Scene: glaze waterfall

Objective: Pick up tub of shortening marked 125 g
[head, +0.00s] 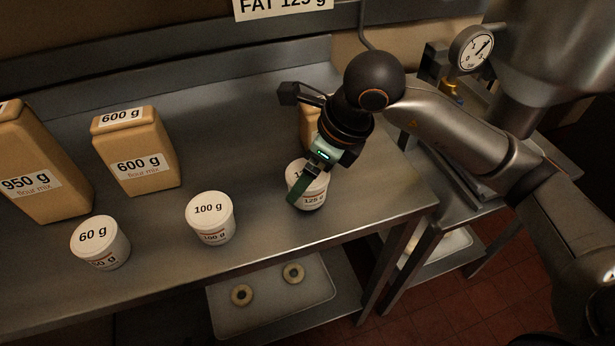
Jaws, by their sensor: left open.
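The tub of shortening marked 125 g (314,203) is white and stands upright near the right front of the steel bench. My left gripper (296,145) is over its far side, open with nothing between its fingers. One finger with a greenish face crosses in front of the tub's lid and left side and hides part of the lid label. I cannot tell whether it touches the tub. The other finger is farther back, above the bench.
Tubs marked 100 g (211,222) and 60 g (100,247) stand to the left. Flour bags marked 600 g (137,160) and 950 g (40,165) stand behind them. Another bag (308,122) is partly hidden behind my gripper. A tray (262,320) with two rings lies below.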

